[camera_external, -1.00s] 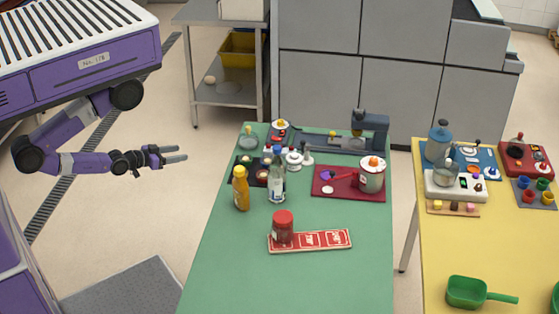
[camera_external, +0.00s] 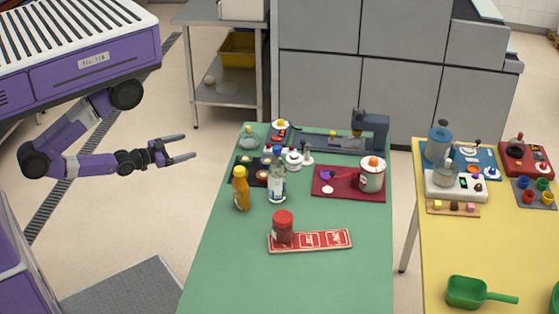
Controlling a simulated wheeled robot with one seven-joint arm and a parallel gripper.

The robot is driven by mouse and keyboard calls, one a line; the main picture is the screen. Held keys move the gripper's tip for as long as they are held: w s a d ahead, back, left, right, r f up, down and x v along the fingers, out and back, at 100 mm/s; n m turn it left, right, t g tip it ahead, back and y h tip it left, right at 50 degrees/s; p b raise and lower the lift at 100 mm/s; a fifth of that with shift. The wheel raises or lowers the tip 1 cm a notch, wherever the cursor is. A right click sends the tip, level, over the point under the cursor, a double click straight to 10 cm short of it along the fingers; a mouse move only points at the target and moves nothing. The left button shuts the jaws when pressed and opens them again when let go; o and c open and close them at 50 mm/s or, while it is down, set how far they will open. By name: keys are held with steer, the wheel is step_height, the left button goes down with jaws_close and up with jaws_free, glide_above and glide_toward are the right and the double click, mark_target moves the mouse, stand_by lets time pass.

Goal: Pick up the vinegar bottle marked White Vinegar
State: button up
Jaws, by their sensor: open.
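My gripper (camera_external: 190,147) is open and empty. In the picture it is left of the green table and of both bottles, clear of them.
A red jar (camera_external: 283,229) stands on a red card strip (camera_external: 325,240) in front. Behind the bottles are a dark tray (camera_external: 244,173) and small shakers (camera_external: 293,159). A pot (camera_external: 372,175) stands on a red mat (camera_external: 335,189) at right. The green table's front (camera_external: 290,285) is clear.

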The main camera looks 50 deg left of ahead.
mark_target(285, 183)
steer(key=w+d+r+m+g+h, duration=0.1)
steer(key=w+d+r+m+h, duration=0.5)
steer(key=m, duration=0.7)
steer(key=w+d+r+m+g+h, duration=0.1)
steer(key=w+d+r+m+h, duration=0.15)
steer(key=d+m+h, duration=0.85)
steer(key=shift+w+d+f+m+g+y+b, duration=0.25)
steer(key=shift+w+d+f+m+g+y, duration=0.6)
steer(key=shift+w+d+f+m+g, duration=1.85)
steer(key=shift+w+d+f+m+g+y+b, duration=0.2)
steer(key=shift+w+d+f+m+g+y, duration=1.05)
steer(key=shift+d+m, duration=2.8)
steer(key=shift+w+d+f+m+g+y+b, duration=0.35)
steer(key=shift+w+d+f+m+g, duration=1.75)
steer(key=shift+m, duration=2.85)
steer(key=shift+w+a+f+t, duration=0.3)
steer(key=shift+w+f+t, duration=0.15)
steer(key=shift+t, duration=0.3)
jaws_close()
steer(key=shift+r, duration=0.15)
